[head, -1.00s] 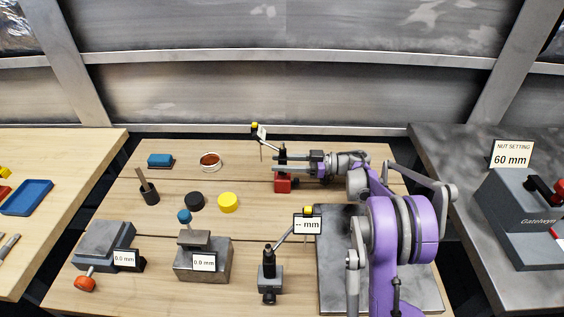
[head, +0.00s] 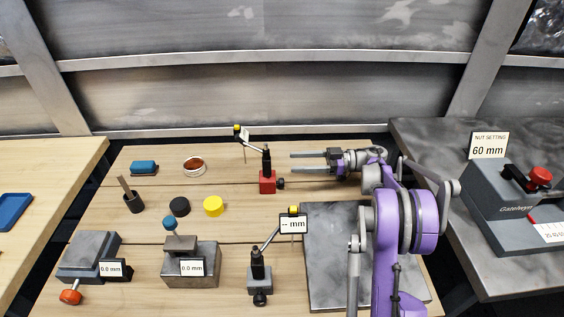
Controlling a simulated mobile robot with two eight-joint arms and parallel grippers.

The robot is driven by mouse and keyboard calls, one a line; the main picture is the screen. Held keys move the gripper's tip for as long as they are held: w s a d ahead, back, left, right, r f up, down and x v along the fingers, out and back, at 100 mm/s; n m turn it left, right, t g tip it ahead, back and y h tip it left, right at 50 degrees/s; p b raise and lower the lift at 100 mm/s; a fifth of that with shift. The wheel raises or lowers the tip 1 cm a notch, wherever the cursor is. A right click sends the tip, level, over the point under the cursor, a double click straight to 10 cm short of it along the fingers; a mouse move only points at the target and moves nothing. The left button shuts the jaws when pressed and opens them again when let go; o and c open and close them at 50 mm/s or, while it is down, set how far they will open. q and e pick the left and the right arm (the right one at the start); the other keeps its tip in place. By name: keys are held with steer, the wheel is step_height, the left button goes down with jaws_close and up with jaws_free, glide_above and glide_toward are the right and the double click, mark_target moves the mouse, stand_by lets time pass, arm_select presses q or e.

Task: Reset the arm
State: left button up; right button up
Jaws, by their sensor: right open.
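My right arm is purple and grey and comes in from the lower right of the head view. Its gripper (head: 306,162) points left at the back right of the wooden table (head: 225,268). The two fingers are apart with nothing between them. The red-based indicator stand (head: 267,181) stands just left of and in front of the fingertips, apart from them in the picture. My left gripper is not in view.
A dark-based indicator stand (head: 259,283), grey metal plate (head: 322,260), grey blocks (head: 190,262), yellow disc (head: 214,206), black disc (head: 179,206) and blue block (head: 144,168) are on the table. A nut-setting device (head: 508,208) stands on the right bench.

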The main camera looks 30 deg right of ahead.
steer(key=shift+v, duration=1.05)
